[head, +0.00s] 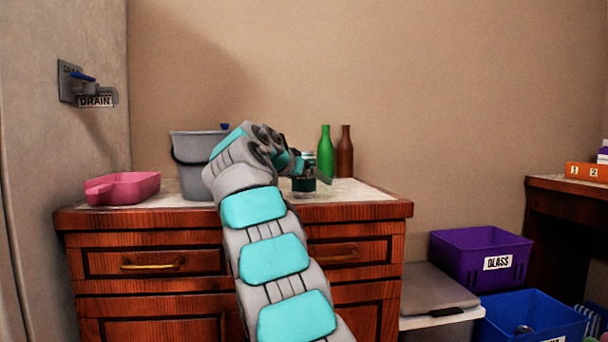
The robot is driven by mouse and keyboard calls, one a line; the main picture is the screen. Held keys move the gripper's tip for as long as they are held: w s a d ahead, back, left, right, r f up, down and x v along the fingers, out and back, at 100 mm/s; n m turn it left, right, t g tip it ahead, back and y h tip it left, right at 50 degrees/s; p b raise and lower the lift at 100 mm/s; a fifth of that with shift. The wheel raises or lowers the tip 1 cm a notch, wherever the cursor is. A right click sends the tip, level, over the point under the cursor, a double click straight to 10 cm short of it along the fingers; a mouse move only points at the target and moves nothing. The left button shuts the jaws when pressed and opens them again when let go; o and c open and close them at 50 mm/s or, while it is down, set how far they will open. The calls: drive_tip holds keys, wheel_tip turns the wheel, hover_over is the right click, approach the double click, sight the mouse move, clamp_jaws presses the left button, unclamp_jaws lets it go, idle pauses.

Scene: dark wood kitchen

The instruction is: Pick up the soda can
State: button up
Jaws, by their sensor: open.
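What looks like the soda can (304,184), a small dark green cylinder with a paler top, stands on the counter top (352,190) near its front right part. My arm reaches up over the counter from below. My gripper (310,172) is open at the can, with its fingers close around or beside it. The fingers are small and partly overlap the can, so I cannot tell whether they touch it.
A green bottle (325,153) and a brown bottle (345,153) stand just behind. A grey bucket (190,165) and a pink pan (122,188) are on the left. A purple crate (465,260) and a blue crate (530,322) stand lower right.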

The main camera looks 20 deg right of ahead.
drive_tip(key=shift+d, duration=0.1)
drive_tip(key=shift+c, duration=0.2)
drive_tip(key=c, duration=1.4)
